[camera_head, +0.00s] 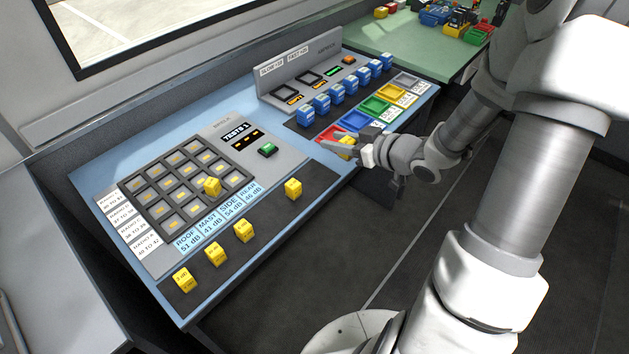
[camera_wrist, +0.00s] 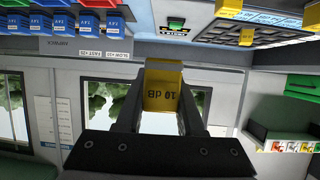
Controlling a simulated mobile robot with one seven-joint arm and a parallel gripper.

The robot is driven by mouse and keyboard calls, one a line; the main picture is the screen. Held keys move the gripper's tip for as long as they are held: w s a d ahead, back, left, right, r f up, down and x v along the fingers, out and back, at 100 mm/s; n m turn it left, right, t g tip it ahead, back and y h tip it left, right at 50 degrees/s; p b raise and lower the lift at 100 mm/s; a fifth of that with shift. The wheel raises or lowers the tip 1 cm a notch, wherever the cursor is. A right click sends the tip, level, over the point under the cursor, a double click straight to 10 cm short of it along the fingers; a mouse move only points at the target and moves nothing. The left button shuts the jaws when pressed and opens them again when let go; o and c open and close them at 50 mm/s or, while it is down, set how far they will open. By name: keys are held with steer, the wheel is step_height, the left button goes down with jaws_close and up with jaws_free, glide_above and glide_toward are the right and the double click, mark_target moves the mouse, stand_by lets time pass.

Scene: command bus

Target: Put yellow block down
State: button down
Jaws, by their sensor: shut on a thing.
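My gripper (camera_head: 352,143) is shut on a yellow block (camera_wrist: 162,88). In the wrist view the block sits between the two fingers, and its label reads "10 dB", upside down. In the head view the held block (camera_head: 346,141) is partly hidden by the fingers. It appears over or beside the red tray at the near end of the coloured row; I cannot tell whether it touches anything.
Several loose yellow blocks (camera_head: 243,230) stand on the dark front strip. One yellow block (camera_head: 212,185) is in the button grid (camera_head: 158,212). Blue blocks (camera_head: 322,103) line the right console. Coloured trays (camera_head: 375,105) lie beside them. A green table (camera_head: 395,40) stands behind.

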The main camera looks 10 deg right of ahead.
steer(key=shift+s+d+f+n+g+y+b, duration=0.2)
steer(key=shift+s+d+f+n+y, duration=0.15)
steer(key=shift+s, duration=0.35)
steer(key=shift+s+d+f+n+g+y+b, duration=0.15)
steer(key=shift+s+d+f+n+g+y, duration=0.2)
steer(key=shift+s, duration=0.35)
steer(key=shift+d, duration=0.1)
steer(key=b, duration=0.4)
glide_above(306, 172)
step_height(306, 172, down, 7)
steer(key=shift+f, duration=0.1)
steer(key=shift+f+b, duration=0.4)
steer(key=shift+f, duration=1.3)
steer(key=shift+f, duration=0.3)
steer(key=c, duration=0.5)
jaws_free()
steer(key=shift+r, duration=0.1)
